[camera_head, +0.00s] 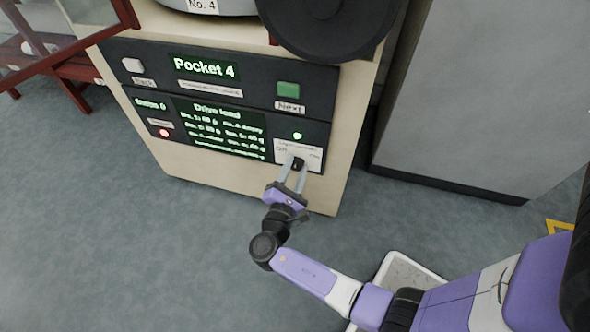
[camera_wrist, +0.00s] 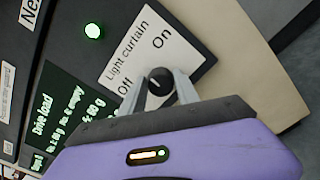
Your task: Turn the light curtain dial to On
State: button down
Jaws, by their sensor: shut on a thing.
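The light curtain dial (camera_head: 297,164) is a small dark round knob on a white label plate (camera_head: 312,154) at the lower right of the machine's black front panel. In the wrist view the dial (camera_wrist: 160,80) sits below the words "Light curtain", with "Off" to its left and "On" above it. A small pale mark shows on the knob; I cannot tell for sure which word it points at. My gripper (camera_head: 292,171) is shut on the dial, one grey finger on each side. The fingers (camera_wrist: 163,88) hide part of the knob's edge.
A green light (camera_wrist: 93,31) glows above the plate. The panel has a "Pocket 4" display (camera_head: 204,68), a "Drive load" display (camera_head: 218,127), a green "Next" button (camera_head: 288,90) and a lit red button (camera_head: 164,133).

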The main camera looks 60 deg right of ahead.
jog(key=m+b, duration=0.2)
jog(key=m, duration=0.4)
jog(key=shift+f, duration=0.15)
jog(key=shift+m+b, duration=0.3)
jog(key=shift+s, duration=0.1)
jog(key=c, duration=0.9)
grip_release()
jog(key=shift+a, duration=0.1)
jog(key=p+v, duration=0.2)
jog(key=v, duration=0.5)
jog(key=shift+s+a, duration=0.1)
jog(key=shift+a, duration=0.2)
